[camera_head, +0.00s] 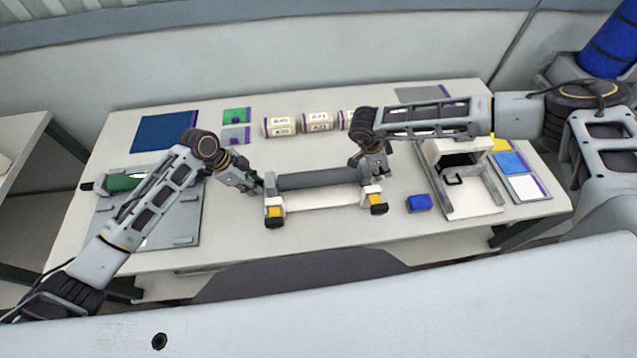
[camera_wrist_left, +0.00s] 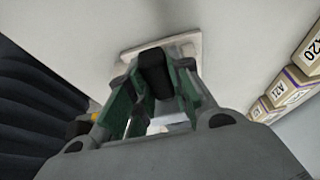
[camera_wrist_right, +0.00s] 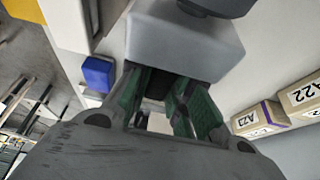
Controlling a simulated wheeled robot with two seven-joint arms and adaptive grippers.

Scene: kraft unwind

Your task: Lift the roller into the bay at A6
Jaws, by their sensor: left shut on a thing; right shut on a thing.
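The dark grey roller (camera_head: 318,179) lies level between my two grippers, at or just above a white stand (camera_head: 325,199) with yellow-and-black end blocks. I cannot tell whether it touches the stand. My left gripper (camera_head: 257,184) is shut at the roller's left end; in the left wrist view its green-padded fingers (camera_wrist_left: 153,90) close around a black end piece (camera_wrist_left: 155,72). My right gripper (camera_head: 377,172) is shut at the right end; in the right wrist view a pale block (camera_wrist_right: 180,45) hides much of what its fingers (camera_wrist_right: 165,95) hold. No A6 label is readable.
A blue block (camera_head: 418,203) lies right of the stand, before a white machine (camera_head: 470,205). A grey board with a green cylinder (camera_head: 122,182) is at left. Bare table lies along the front edge.

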